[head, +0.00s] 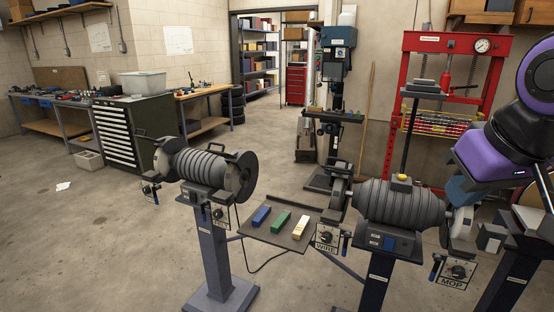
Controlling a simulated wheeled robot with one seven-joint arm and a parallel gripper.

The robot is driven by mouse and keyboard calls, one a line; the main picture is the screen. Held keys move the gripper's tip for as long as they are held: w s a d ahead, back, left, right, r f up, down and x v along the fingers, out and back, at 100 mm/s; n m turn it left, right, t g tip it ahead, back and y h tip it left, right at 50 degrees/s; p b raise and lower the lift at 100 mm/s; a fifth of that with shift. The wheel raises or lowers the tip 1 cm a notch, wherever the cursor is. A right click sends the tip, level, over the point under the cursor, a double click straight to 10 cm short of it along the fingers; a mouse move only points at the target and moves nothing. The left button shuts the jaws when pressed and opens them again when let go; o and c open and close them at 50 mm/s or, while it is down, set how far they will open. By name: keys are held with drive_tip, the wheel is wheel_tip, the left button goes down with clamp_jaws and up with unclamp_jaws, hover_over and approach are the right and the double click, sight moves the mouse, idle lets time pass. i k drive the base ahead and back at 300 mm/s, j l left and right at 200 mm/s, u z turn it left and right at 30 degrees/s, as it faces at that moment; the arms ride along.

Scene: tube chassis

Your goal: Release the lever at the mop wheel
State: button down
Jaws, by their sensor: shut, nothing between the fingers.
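The mop wheel (461,222) is a pale disc at the right end of the dark ribbed grinder (400,206). A control box marked MOP (457,272) hangs below it, with a black knob. A small blue-handled lever (434,269) shows at the left side of that box, roughly upright. My purple and dark arm (495,150) comes in from the right edge, above and behind the mop wheel. I cannot make out gripper fingers; the arm's end is not clearly visible. Nothing of mine is seen touching the lever.
A WIRE box (326,237) with its own blue lever is at the grinder's left. A tray (262,236) holds blue, green and pale bars. Another grinder (205,168) stands left. A red press (405,75) is behind. Open floor lies at left.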

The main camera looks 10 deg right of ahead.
sight(438, 261)
drive_tip(key=z, duration=0.9)
